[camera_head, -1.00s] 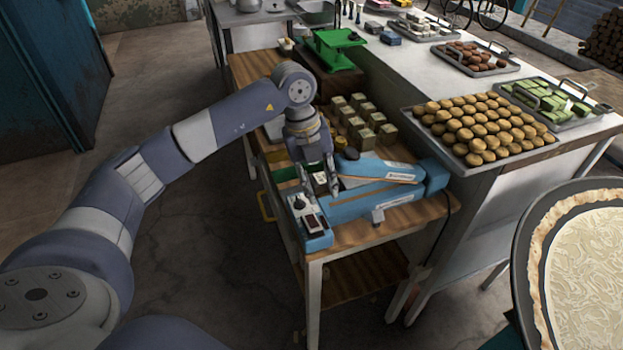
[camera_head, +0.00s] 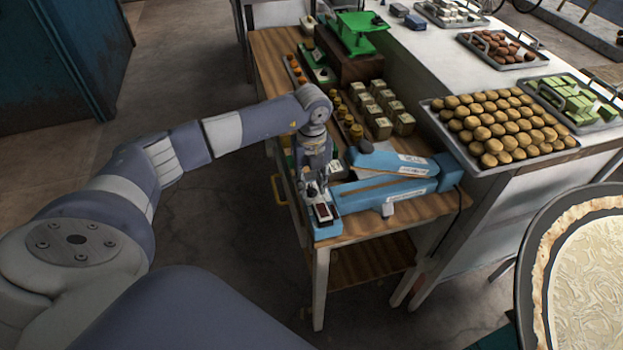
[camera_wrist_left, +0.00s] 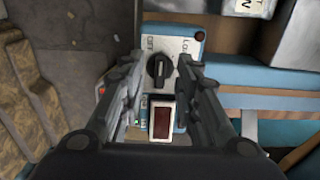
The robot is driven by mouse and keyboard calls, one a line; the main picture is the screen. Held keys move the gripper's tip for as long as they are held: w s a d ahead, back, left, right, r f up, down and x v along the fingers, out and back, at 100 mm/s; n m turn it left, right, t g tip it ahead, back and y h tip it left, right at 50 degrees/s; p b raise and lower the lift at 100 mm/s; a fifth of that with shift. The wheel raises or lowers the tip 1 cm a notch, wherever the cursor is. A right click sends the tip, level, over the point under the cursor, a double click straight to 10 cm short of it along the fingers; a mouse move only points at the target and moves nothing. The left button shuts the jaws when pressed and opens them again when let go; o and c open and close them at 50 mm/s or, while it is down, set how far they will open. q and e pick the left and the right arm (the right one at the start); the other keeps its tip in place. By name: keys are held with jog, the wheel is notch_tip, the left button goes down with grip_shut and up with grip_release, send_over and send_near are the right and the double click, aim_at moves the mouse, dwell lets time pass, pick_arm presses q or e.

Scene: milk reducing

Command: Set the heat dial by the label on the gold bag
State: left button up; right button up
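The heat dial (camera_wrist_left: 159,70) is a black knob on a white plate with "OFF" and "Lo" lettering, seen in the left wrist view. It sits on the near end of the blue sealer (camera_head: 385,192) in the head view. My left gripper (camera_wrist_left: 160,62) is open, its two fingers apart on either side of the dial. Whether they touch it I cannot tell. In the head view my left gripper (camera_head: 311,186) points down over the control panel and hides the dial. I cannot make out a gold bag or its label for certain. My right gripper is not in view.
A dark red switch (camera_wrist_left: 162,121) lies below the dial. Several small boxes (camera_head: 382,107) and jars stand behind the sealer on the wooden table (camera_head: 345,275). A tray of round buns (camera_head: 500,125) is on the counter to the right. Floor at left is clear.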

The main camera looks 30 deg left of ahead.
pick_arm(q)
jog(key=shift+f, duration=0.2)
jog(key=shift+c, duration=0.6)
jog(key=c, duration=0.4)
grip_shut()
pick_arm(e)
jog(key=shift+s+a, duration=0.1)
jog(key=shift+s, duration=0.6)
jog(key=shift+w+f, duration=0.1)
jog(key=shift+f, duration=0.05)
